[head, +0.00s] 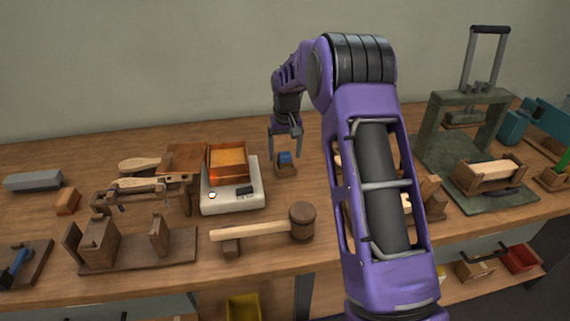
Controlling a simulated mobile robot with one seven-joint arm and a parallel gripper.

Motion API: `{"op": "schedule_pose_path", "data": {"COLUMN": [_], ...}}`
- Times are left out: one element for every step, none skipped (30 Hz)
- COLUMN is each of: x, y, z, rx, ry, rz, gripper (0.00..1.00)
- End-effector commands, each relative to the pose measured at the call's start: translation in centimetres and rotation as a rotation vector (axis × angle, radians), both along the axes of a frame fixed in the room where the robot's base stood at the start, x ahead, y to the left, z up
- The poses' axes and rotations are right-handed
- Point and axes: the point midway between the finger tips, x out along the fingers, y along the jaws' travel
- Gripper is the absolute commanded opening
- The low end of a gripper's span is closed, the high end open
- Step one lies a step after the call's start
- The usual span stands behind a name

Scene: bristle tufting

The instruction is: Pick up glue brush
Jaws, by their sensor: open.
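I cannot single out the glue brush with certainty in the head view. My gripper (285,146) points down, open, with its fingers apart above a small blue item (285,157) on a small wooden block (286,170) on the bench. The blue item appears just below or between the fingertips; I cannot tell whether they touch it. It is too small to name. My arm hides part of the bench to the right of it.
A white scale (233,202) carrying an orange-filled wooden box (227,161) stands close left of the gripper. A mallet (302,222) lies in front. A green press (427,140) stands at right. Some bare bench (312,185) shows beside the block.

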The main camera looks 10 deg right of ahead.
Motion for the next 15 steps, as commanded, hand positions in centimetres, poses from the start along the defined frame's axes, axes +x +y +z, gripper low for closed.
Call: {"op": "schedule_pose_path", "data": {"x": [0.09, 0.13, 0.18, 0.21, 0.22, 0.23, 0.23, 0.23, 0.23, 0.23, 0.23, 0.22, 0.22, 0.22, 0.22], "y": [-0.03, -0.04, -0.04, -0.04, -0.04, -0.04, -0.04, -0.04, -0.03, -0.04, -0.03, -0.03, -0.03, -0.03, -0.03], "z": [-0.84, -1.07, -1.28, -1.34, -1.35, -1.31, -1.29, -1.28, -1.28, -1.28, -1.28, -1.27, -1.27, -1.27, -1.27], "rx": [0.0, 0.0, 0.0, 0.0, 0.0, 0.0, 0.0, 0.0, 0.0, 0.0, 0.0, 0.0, 0.0, 0.0, 0.0], "ry": [0.001, 0.001, 0.0, -0.001, -0.001, -0.001, -0.002, -0.002, -0.001, -0.001, -0.001, -0.001, -0.001, -0.001, -0.001], "rz": [0.0, 0.0, 0.0, 0.0, 0.0, 0.0, 0.0, 0.0, 0.0, 0.0, 0.0, 0.0, 0.0, 0.0, 0.0], "gripper": [0.85, 0.85, 0.85, 0.85, 0.85, 0.85, 0.85, 0.85, 0.85, 0.81, 0.76, 0.69, 0.63, 0.58, 0.51]}}
